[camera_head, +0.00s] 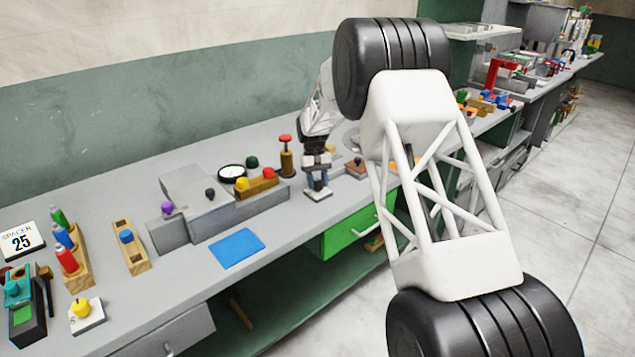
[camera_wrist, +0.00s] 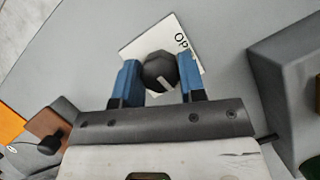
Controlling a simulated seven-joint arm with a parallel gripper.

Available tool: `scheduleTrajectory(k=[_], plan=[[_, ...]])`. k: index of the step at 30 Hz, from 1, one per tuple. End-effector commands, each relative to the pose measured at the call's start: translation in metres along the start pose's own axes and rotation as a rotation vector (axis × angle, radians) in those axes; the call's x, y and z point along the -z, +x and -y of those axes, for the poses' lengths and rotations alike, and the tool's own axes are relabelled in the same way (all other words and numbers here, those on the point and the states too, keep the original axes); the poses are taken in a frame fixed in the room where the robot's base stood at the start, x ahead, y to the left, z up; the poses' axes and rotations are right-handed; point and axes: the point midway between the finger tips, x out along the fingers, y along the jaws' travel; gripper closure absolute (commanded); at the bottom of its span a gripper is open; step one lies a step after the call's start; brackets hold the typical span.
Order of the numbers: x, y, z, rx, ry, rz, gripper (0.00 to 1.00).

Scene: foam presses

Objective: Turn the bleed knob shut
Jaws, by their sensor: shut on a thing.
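A dark knob (camera_wrist: 160,72) with a pale pointer mark stands on a white plate (camera_wrist: 137,48) lettered "OP", the rest of the word being hidden. I take it to be the bleed knob. My gripper (camera_wrist: 160,77) has its blue fingers on either side of the knob, shut on it. In the head view my gripper (camera_head: 318,180) is low over the white plate (camera_head: 319,195), near the bench's front edge.
A red-topped brass cylinder (camera_head: 287,160) stands just left of my gripper. A blue mat (camera_head: 237,247) lies in front. A green drawer (camera_head: 345,230) is below. My arm covers much of the right side.

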Motion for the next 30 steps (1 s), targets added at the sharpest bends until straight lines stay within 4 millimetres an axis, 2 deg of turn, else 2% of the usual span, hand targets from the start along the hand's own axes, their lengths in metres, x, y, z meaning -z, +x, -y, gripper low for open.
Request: scheduleTrajectory(k=[9,25,26,30], plan=[[-0.0001,-0.0006,-0.0008,0.062,0.148,-0.002,0.86],[-0.0001,-0.0008,-0.0007,0.074,0.179,-0.002,0.86],[-0.0001,-0.0008,-0.0007,0.074,0.179,-0.002,0.61],[-0.0001,-0.0005,-0.0007,0.074,0.179,-0.001,0.39]])
